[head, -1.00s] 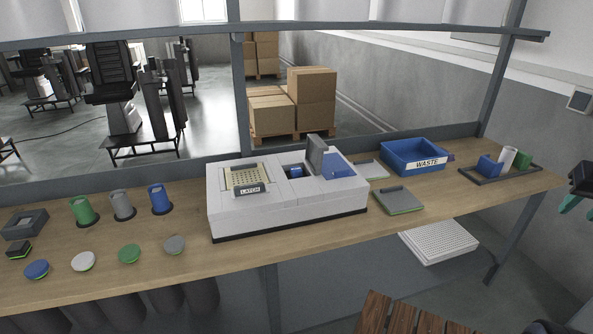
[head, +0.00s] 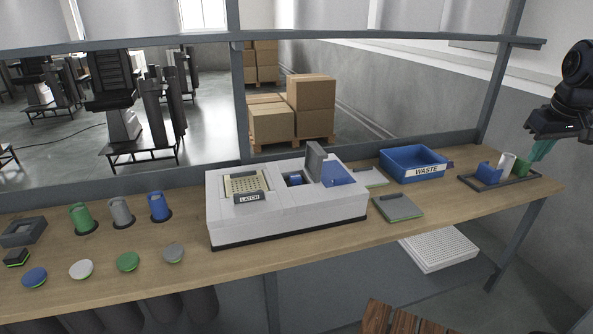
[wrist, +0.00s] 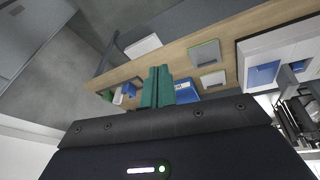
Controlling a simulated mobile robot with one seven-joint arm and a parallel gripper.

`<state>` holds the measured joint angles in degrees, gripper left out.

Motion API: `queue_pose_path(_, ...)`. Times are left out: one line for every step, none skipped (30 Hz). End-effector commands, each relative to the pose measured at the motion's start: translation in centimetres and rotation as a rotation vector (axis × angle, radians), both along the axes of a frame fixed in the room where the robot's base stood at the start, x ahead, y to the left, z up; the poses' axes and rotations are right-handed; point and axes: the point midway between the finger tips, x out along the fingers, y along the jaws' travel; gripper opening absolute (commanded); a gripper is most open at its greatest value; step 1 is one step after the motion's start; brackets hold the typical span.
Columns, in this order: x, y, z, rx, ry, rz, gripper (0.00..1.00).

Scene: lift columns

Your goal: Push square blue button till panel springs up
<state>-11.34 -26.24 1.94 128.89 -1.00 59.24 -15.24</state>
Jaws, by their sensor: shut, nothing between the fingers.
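The white machine (head: 235,222) stands mid-bench. On its top are a beige gridded panel (head: 246,183) with a "LATCH" tab (head: 249,198), a small blue part (head: 295,179) in a dark recess, an upright grey plate (head: 315,161) and a blue area (head: 338,174) right of it. I cannot tell for sure which blue part is the square button. The machine also shows at the right of the wrist view (wrist: 253,56). My gripper (head: 540,149), with teal fingers, is shut and empty at the far right, well away from the machine. The fingers also show in the wrist view (wrist: 158,86).
A blue WASTE bin (head: 414,163), a grey plate (head: 398,208) and a dark tray (head: 500,181) of small parts are on the right of the bench. Cups and round discs stand on the left. A shelf frame post (head: 238,110) rises behind the machine.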

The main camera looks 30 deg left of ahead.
Motion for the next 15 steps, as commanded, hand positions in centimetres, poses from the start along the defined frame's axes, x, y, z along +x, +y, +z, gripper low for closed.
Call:
queue_pose_path(1.1, 1.1, 0.4, -0.01, 0.008, 0.042, 0.0)
queue_pose_path(1.6, 1.7, 0.6, -0.017, 0.012, 0.068, 0.0)
queue_pose_path(2.3, 2.5, 0.9, -0.025, 0.017, 0.1, 0.0)
queue_pose_path(2.9, 3.1, 1.0, -0.031, 0.019, 0.126, 0.0)
queue_pose_path(3.4, 3.8, 1.2, -0.037, 0.022, 0.149, 0.0)
queue_pose_path(4.1, 4.7, 1.5, -0.045, 0.026, 0.183, 0.0)
queue_pose_path(4.6, 5.3, 1.6, -0.051, 0.029, 0.207, 0.0)
queue_pose_path(5.1, 6.0, 1.8, -0.057, 0.033, 0.233, 0.0)
queue_pose_path(5.8, 7.0, 1.9, -0.065, 0.037, 0.266, 0.0)
queue_pose_path(6.3, 7.7, 2.0, -0.071, 0.041, 0.291, 0.0)
queue_pose_path(6.7, 8.5, 2.2, -0.077, 0.043, 0.316, 0.0)
queue_pose_path(7.4, 9.4, 2.3, -0.084, 0.047, 0.349, 0.0)
queue_pose_path(7.8, 10.2, 2.4, -0.089, 0.049, 0.374, 0.0)
queue_pose_path(8.3, 11.0, 2.4, -0.095, 0.052, 0.399, 0.0)
queue_pose_path(8.9, 12.0, 2.5, -0.101, 0.055, 0.432, 0.0)
